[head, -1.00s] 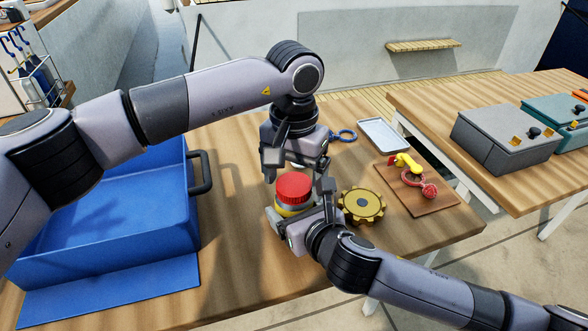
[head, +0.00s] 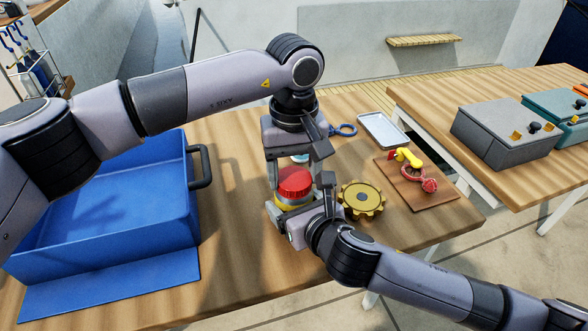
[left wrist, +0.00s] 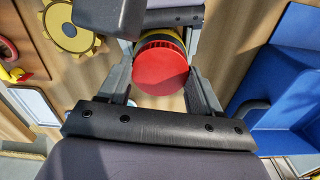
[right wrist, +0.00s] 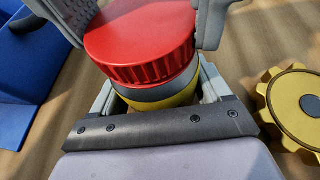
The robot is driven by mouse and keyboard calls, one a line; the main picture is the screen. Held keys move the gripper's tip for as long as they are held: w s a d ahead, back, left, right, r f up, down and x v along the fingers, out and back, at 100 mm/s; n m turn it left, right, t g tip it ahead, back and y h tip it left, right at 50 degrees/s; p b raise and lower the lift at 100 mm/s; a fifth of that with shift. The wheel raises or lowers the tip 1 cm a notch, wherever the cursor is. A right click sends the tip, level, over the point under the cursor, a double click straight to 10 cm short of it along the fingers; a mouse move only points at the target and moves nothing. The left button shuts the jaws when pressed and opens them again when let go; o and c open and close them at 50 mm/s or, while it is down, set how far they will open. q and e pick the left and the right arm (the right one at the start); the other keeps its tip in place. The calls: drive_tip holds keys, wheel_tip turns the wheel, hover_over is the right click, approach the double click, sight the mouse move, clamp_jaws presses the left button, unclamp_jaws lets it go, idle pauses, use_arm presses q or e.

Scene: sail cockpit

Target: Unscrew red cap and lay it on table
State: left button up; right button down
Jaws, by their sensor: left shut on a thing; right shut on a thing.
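The red cap (head: 295,183) sits on top of a jar with a yellow band (head: 284,203), which stands upright on the wooden table. My left gripper (head: 293,168) comes from above and is shut on the cap, with a finger on either side of it. The cap (left wrist: 162,68) also shows between its fingers in the left wrist view. My right gripper (head: 300,200) is shut on the jar's body below the cap. In the right wrist view a grey band (right wrist: 165,92) shows between the cap and the yellow part. The jar's base is hidden.
A yellow gear (head: 361,199) lies close right of the jar. A brown board (head: 425,196) with red and yellow items and a metal tray (head: 383,131) lie farther right. A blue bin (head: 95,245) stands at left. Bare table lies in front of the jar.

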use_arm(q)
drive_tip(key=n, duration=1.2)
drive_tip(key=shift+n, duration=0.3)
drive_tip(key=n, duration=1.7)
drive_tip(key=shift+r, duration=0.1)
drive_tip(key=n, duration=0.4)
drive_tip(key=shift+n, duration=0.4)
drive_tip(key=n, duration=1.1)
drive_tip(key=shift+n, duration=0.4)
